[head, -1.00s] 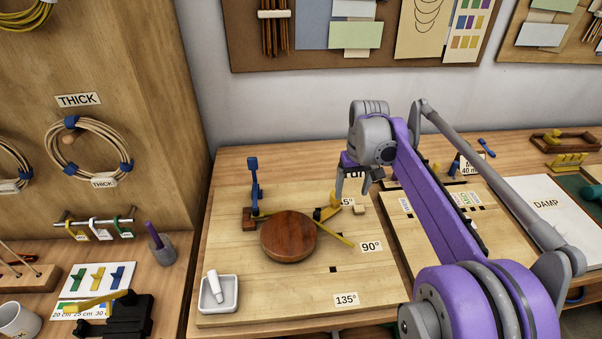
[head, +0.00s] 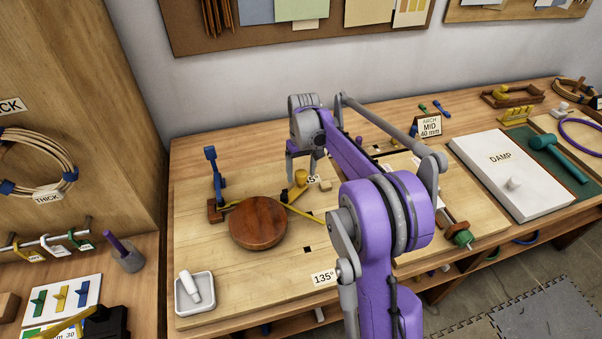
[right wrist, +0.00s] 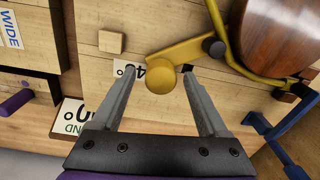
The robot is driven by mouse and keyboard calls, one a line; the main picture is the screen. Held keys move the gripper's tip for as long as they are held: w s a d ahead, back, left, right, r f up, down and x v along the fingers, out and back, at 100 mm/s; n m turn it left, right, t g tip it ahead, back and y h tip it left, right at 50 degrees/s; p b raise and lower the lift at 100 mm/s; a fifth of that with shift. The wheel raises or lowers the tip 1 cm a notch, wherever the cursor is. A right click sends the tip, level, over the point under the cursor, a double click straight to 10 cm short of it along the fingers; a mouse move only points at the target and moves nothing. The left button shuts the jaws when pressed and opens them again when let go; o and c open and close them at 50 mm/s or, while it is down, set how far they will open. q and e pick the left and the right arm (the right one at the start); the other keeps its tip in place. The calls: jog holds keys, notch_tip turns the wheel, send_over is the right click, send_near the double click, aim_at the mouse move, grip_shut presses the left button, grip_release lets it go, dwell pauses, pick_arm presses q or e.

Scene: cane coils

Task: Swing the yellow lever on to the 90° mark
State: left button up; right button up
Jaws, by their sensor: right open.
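The yellow lever (head: 299,184) stands at the top right edge of the round wooden disc (head: 258,223), beside the partly hidden 45° label (head: 313,181). In the right wrist view its round knob (right wrist: 161,82) lies between the two fingertips, with gaps on both sides. My right gripper (head: 305,170) is open and points down over the lever; it also shows in the right wrist view (right wrist: 160,74). A yellow strip (head: 305,214) runs past the disc towards the lower right. The 90° label is hidden behind my right arm. The 135° label (head: 323,278) shows. My left gripper is out of view.
A blue upright lever (head: 214,172) stands left of the disc. A white tray (head: 181,305) with a white tube sits at the board's front left corner. A small wooden block (right wrist: 111,42) lies near the knob.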

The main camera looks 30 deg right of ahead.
jog(key=shift+f, duration=0.35)
grip_shut()
dwell(1.2)
